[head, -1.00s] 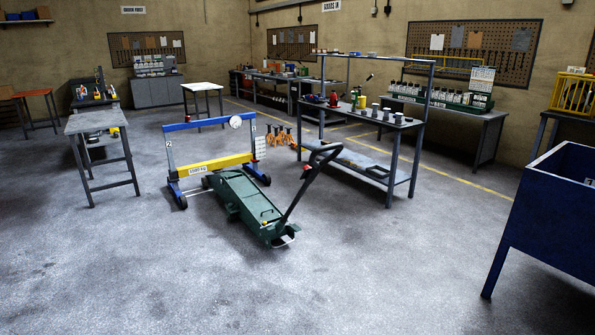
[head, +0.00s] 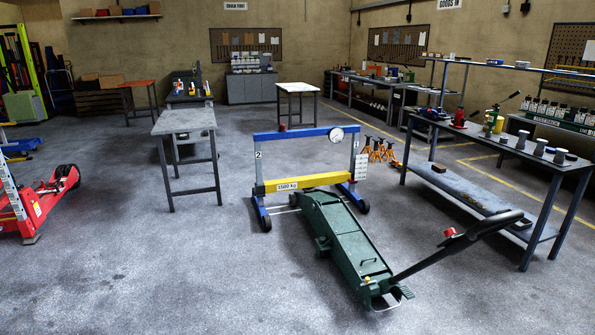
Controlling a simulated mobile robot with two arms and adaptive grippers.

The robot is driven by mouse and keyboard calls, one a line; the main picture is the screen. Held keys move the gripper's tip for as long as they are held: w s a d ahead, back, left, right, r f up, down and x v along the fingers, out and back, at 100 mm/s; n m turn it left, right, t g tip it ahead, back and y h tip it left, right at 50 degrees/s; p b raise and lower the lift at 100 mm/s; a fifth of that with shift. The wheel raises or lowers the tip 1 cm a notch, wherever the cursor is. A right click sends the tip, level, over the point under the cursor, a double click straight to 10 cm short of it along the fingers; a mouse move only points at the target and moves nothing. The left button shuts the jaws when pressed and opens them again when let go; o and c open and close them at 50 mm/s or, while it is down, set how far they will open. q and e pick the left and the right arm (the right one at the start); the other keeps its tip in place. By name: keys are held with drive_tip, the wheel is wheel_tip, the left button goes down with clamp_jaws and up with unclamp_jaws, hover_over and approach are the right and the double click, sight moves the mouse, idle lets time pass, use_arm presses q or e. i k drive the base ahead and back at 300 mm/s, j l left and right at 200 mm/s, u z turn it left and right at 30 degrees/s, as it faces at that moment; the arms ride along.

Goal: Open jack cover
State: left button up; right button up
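A green trolley jack (head: 338,232) stands on the grey floor right of the middle of the head view. Its long flat green cover (head: 352,247) lies along the top of the body and looks shut, with a small handle near its front end. A black jack handle (head: 455,245) with a red knob rises from the near end and leans to the right. The far end of the jack reaches under a blue and yellow frame. Neither of my grippers is in view.
The blue and yellow test frame (head: 300,182) has a dial on top. A grey table (head: 184,121) stands to its left, and a long workbench (head: 500,150) stands close on the right. A red machine (head: 40,205) is at the left edge. The near floor is clear.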

sight(361, 251)
drive_tip(key=i+z, duration=0.1)
drive_tip(key=i, duration=0.35)
drive_tip(key=i+j+z, duration=0.1)
drive_tip(key=i, duration=0.4)
drive_tip(key=i+j+z, duration=0.1)
drive_tip(key=i, duration=0.35)
drive_tip(key=i+j+z, duration=0.15)
drive_tip(key=i, duration=0.3)
